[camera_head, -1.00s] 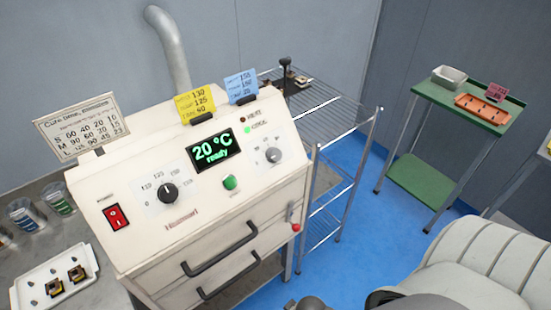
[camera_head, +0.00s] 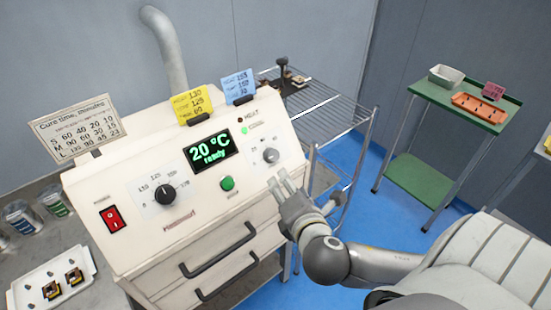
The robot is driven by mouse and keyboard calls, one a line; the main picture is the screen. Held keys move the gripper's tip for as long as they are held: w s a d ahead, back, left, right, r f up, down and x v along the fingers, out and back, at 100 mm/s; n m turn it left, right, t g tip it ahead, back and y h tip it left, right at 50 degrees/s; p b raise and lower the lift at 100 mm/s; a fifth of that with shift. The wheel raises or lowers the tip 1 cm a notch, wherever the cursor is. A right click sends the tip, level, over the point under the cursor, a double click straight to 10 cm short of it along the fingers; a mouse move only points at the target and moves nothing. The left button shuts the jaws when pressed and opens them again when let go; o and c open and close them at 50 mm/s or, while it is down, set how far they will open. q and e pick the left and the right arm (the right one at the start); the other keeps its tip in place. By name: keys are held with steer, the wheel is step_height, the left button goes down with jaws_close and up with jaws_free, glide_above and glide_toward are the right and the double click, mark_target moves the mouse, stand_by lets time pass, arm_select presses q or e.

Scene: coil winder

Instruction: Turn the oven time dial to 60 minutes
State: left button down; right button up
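The oven (camera_head: 210,240) is a cream box with a sloped control panel. A small silver dial (camera_head: 270,155) sits at the right of the panel, with faint marks around it that are too small to read. A larger black dial (camera_head: 166,193) on the left has marks such as 125. The display (camera_head: 211,151) reads 20 °C ready. My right gripper (camera_head: 277,181) is just below the silver dial in the picture, its fingers a little apart with nothing between them. I cannot see it touching the dial. My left gripper is not in view.
A green button (camera_head: 227,183) and a red switch (camera_head: 113,219) are on the panel. Drawer handles (camera_head: 218,250) stick out below. A cure time card (camera_head: 80,128) and yellow and blue notes (camera_head: 238,87) stand on top. A wire rack (camera_head: 335,125) is at the right.

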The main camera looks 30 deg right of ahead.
mark_target(274, 156)
steer(key=w+d+b, duration=0.1)
steer(key=w, duration=0.2)
steer(key=w+d+n+b, duration=0.1)
steer(key=w, duration=0.3)
steer(key=w+d+f+n+t, duration=0.1)
steer(key=w, duration=0.2)
steer(key=shift+w+d+b, duration=0.25)
steer(key=shift+b, duration=0.15)
steer(key=c, duration=1)
